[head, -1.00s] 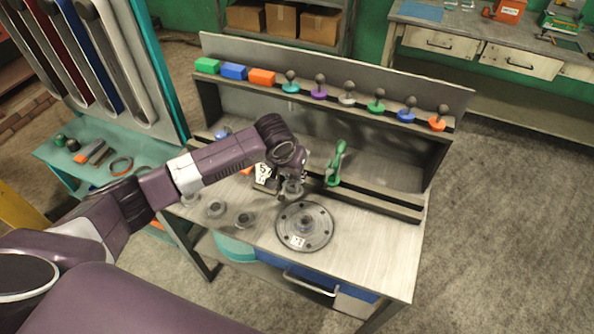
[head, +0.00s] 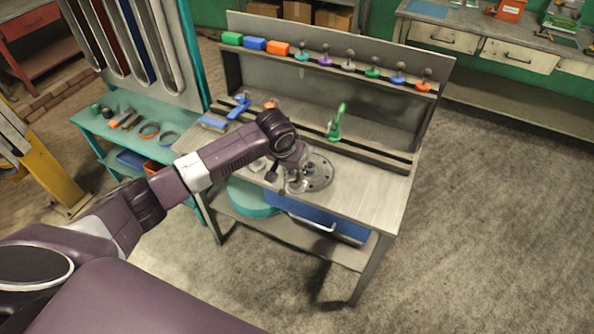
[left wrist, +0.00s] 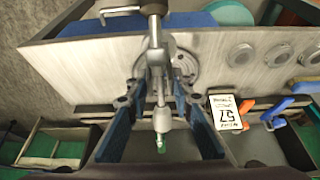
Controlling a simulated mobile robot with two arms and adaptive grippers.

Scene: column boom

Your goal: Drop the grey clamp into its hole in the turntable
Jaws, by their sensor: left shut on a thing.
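My left gripper (head: 284,176) is over the left edge of the round grey turntable (head: 322,178) on the bench. In the left wrist view its blue fingers (left wrist: 158,104) are shut on the grey clamp (left wrist: 156,58), a long metal piece running up the picture. The clamp also shows in the head view (head: 296,185), partly hidden by the gripper. The turntable (left wrist: 187,62) lies behind the clamp in the left wrist view, which covers part of it. The hole under the clamp is hidden, and I cannot tell whether clamp and turntable touch. My right gripper is not in view.
A green clamp (head: 337,121) stands behind the turntable, and a blue clamp (head: 239,106) at the bench's left. The bench's right side is clear.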

